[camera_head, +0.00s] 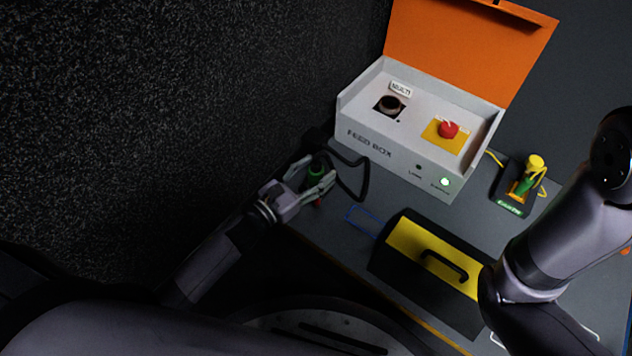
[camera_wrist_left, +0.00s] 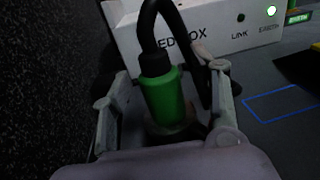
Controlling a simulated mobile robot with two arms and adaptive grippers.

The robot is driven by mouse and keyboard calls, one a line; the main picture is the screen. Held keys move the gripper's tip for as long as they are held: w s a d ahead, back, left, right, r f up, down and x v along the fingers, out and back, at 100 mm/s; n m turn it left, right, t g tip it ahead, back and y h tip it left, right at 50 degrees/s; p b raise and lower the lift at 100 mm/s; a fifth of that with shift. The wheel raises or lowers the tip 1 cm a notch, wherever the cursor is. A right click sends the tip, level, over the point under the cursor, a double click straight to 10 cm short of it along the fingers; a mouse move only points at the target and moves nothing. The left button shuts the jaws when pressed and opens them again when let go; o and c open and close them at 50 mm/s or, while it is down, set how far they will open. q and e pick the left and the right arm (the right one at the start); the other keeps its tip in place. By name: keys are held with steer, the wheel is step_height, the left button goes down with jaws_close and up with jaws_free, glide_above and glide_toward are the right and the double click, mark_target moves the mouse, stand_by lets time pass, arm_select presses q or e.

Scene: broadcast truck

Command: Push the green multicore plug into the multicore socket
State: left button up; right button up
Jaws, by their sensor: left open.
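The green multicore plug (camera_head: 317,172) stands roughly upright at the table's left end, in front of the feed box, with a black cable looping from its top. It also shows in the left wrist view (camera_wrist_left: 168,98). My left gripper (camera_head: 316,182) is open, with its fingers on either side of the plug; I cannot tell whether they touch it.
The feed box (camera_head: 370,146) has its orange lid (camera_head: 465,45) raised, a red button (camera_head: 448,129) and a lit green lamp (camera_head: 445,181). A yellow and black toolbox (camera_head: 405,245) stands nearby. A yellow-green plug (camera_head: 530,175) sits on a dark holder at the right. A dark wall borders the left.

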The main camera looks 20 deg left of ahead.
arm_select(q)
steer(key=shift+w+d, duration=0.2)
steer(key=shift+w, duration=0.15)
steer(key=shift+c, duration=0.2)
jaws_close()
stand_by(0.4)
